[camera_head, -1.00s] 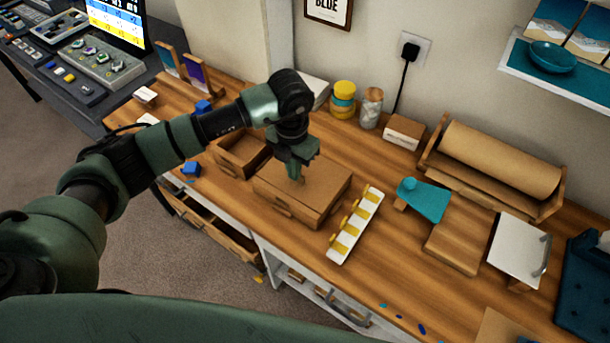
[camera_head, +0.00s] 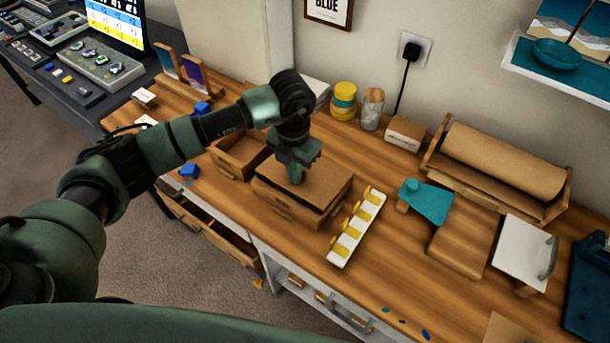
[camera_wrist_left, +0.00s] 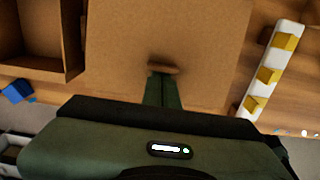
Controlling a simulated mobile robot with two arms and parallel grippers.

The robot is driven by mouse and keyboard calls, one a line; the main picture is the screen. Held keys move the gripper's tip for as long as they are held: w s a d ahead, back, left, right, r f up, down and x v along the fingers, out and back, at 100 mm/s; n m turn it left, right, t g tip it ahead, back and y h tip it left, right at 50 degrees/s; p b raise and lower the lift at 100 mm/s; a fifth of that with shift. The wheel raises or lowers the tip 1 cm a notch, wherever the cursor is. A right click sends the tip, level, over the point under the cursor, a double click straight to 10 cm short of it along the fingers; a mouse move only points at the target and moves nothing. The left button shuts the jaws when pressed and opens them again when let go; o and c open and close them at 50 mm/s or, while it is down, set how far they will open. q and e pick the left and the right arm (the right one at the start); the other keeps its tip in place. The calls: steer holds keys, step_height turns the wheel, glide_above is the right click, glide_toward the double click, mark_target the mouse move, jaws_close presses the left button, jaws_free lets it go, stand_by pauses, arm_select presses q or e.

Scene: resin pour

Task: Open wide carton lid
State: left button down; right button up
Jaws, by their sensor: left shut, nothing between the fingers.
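The wide carton (camera_head: 287,208) is a brown cardboard box on the wooden workbench. Its lid (camera_head: 325,180) looks slightly raised, with a dark gap along the right side. My left gripper (camera_head: 295,178) is above the carton, fingers pointing down at the lid, shut and empty. In the left wrist view the lid (camera_wrist_left: 195,35) fills the upper middle, and the fingers of my left gripper (camera_wrist_left: 163,80) are by a small tab (camera_wrist_left: 163,68) near the lid's front edge. I cannot tell whether they touch it. My right gripper is in neither view.
An open, smaller carton (camera_head: 224,167) stands just left of the wide carton. A white strip with yellow pieces (camera_head: 337,256) lies close on the right. A teal scraper-like piece (camera_head: 430,203) and a paper roll (camera_head: 500,160) are further right. The workbench's front edge is near.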

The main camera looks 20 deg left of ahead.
arm_select(q)
steer(key=shift+w+d+r+p, duration=0.15)
steer(key=shift+w+r, duration=0.15)
steer(key=shift+r, duration=0.3)
steer(key=shift+w+d+r+p, duration=0.15)
steer(key=shift+w+r, duration=0.15)
steer(key=shift+r, duration=0.3)
steer(key=shift+w+d+r, duration=0.2)
steer(key=shift+w+r, duration=0.45)
steer(key=shift+r, duration=0.15)
steer(key=shift+w+d+r, duration=0.3)
steer(key=shift+w+r, duration=0.45)
steer(key=shift+w, duration=0.1)
steer(key=w+d+b, duration=0.4)
steer(key=w+b, duration=0.3)
steer(key=w, duration=0.5)
steer(key=shift+d+r, duration=0.15)
steer(key=shift+r, duration=0.2)
steer(key=shift+r, duration=0.15)
stand_by(0.4)
step_height(320, 180, up, 9)
steer(key=p, duration=0.6)
